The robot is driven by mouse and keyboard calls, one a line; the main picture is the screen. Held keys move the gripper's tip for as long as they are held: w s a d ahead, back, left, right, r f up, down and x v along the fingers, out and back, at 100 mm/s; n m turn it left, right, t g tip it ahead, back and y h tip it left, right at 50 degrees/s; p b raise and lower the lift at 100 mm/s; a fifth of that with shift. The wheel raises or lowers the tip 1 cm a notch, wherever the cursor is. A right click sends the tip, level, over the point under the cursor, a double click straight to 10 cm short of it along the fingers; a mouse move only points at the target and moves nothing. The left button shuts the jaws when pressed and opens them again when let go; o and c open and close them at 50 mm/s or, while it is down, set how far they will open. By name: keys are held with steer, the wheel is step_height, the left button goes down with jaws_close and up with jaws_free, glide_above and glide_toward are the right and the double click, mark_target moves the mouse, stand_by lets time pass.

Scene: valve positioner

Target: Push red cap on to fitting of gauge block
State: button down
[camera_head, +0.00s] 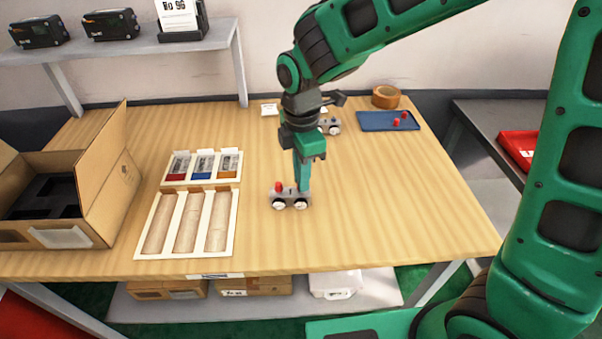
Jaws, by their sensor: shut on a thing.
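The gauge block (291,195) is a small grey block with two round dials on its front, standing on the wooden table right of the white trays. A red cap (278,187) sits upright on the left part of its top. My gripper (302,187) points down at the right end of the block's top. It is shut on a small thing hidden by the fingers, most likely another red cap. The fingers also hide the fitting there, so I cannot tell how far on that cap sits.
A second gauge block (331,126) stands behind my gripper, partly hidden. A blue tray (377,121) with red caps (397,122) lies at the back right, near a tape roll (386,96). An open carton (108,185) stands left. The table's right front is clear.

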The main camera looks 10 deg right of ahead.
steer(key=shift+f, duration=0.3)
steer(key=c, duration=1.7)
jaws_free()
steer(key=shift+r, duration=0.1)
step_height(320, 180, up, 10)
steer(key=s+d+r+m, duration=0.1)
steer(key=s+d+m, duration=0.1)
steer(key=d+m, duration=0.95)
steer(key=s+d+f+m, duration=0.1)
steer(key=s+d+m, duration=0.4)
steer(key=d, duration=0.3)
steer(key=s+d+f+m, duration=0.1)
steer(key=s+d+m, duration=0.4)
steer(key=s+d, duration=0.2)
steer(key=s+d+f+m, duration=0.1)
steer(key=s+d+m, duration=0.5)
steer(key=d, duration=0.2)
steer(key=shift+s+d+f, duration=0.3)
steer(key=shift+s+f, duration=0.1)
